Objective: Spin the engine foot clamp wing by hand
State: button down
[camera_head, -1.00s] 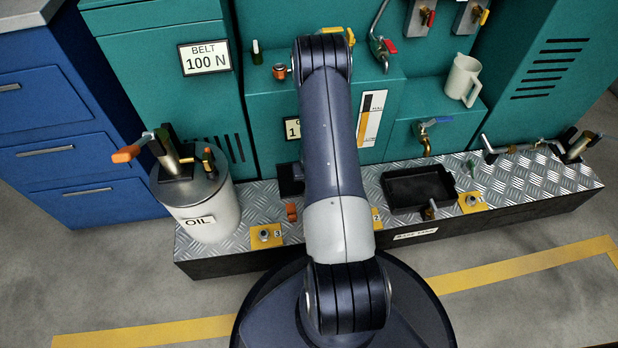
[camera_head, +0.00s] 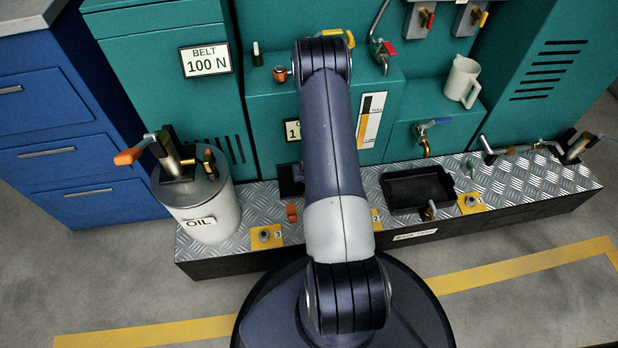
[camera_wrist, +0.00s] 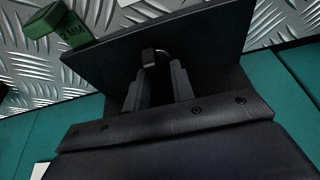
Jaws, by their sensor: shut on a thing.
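In the wrist view my gripper (camera_wrist: 156,80) points at a dark plate (camera_wrist: 215,35), with two grey fingers close together. It is shut on a small dark part between the fingertips, which I take to be the clamp wing (camera_wrist: 149,57). The fingers hide most of it, so its angle cannot be told. In the head view my arm covers the gripper and the clamp. Yellow numbered foot pads with bolts show on the tread-plate base, pad 3 (camera_head: 265,236) to the left of my arm and another pad (camera_head: 471,203) to the right.
A green block marked 2 MM (camera_wrist: 57,27) is beside the dark plate. In the head view an oil can (camera_head: 203,214) stands left on the tread-plate base (camera_head: 530,185). A black tray (camera_head: 418,188) lies right of my arm. A white jug (camera_head: 461,82) stands farther right.

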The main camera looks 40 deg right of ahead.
jog(key=shift+w+d+r+n+p, duration=0.15)
jog(key=shift+n+p, duration=0.25)
jog(key=shift+p, duration=1.85)
jog(key=shift+p, duration=1.25)
jog(key=n+y+p, duration=0.1)
jog(key=n+p, duration=0.1)
jog(key=p, duration=0.2)
jog(key=shift+n+p, duration=0.3)
jog(key=shift+p, duration=0.2)
jog(key=shift+n+p, duration=0.3)
jog(key=shift+n, duration=0.1)
jog(key=shift+y, duration=0.3)
jog(key=shift+n, duration=0.4)
